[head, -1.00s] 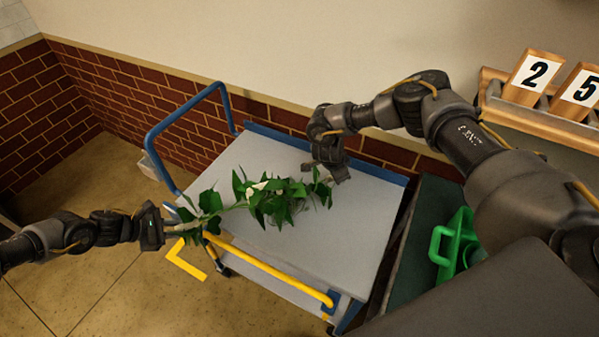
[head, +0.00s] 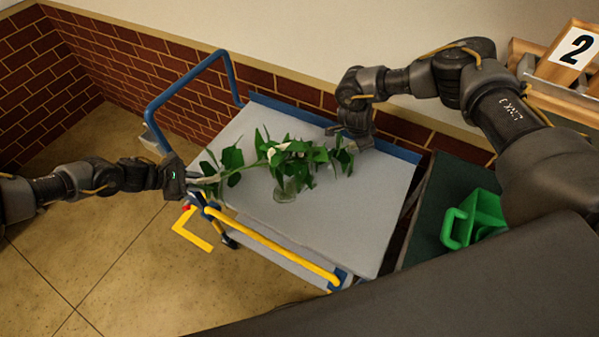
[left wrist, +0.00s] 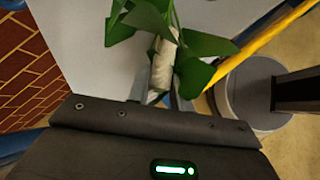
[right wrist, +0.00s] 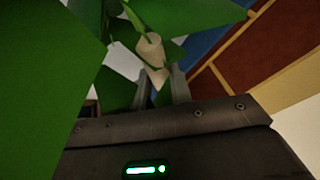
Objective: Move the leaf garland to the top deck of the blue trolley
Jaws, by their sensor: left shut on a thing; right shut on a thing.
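The leaf garland (head: 290,155) is a green leafy strand with pale stem ends, stretched over the top deck of the blue trolley (head: 345,220). My left gripper (head: 196,180) is shut on its left end, near the trolley's left side. In the left wrist view the pale stem (left wrist: 163,62) runs between the fingers. My right gripper (head: 352,142) is shut on its right end, over the deck's back right part. In the right wrist view the pale stem end (right wrist: 150,55) shows between the fingers, with leaves hiding much. I cannot tell whether the garland touches the deck.
The trolley has a blue handle (head: 165,95) and a yellow rail (head: 270,248). A green container (head: 475,218) stands on a dark surface at right. A wooden rack with a number card (head: 573,48) is at upper right.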

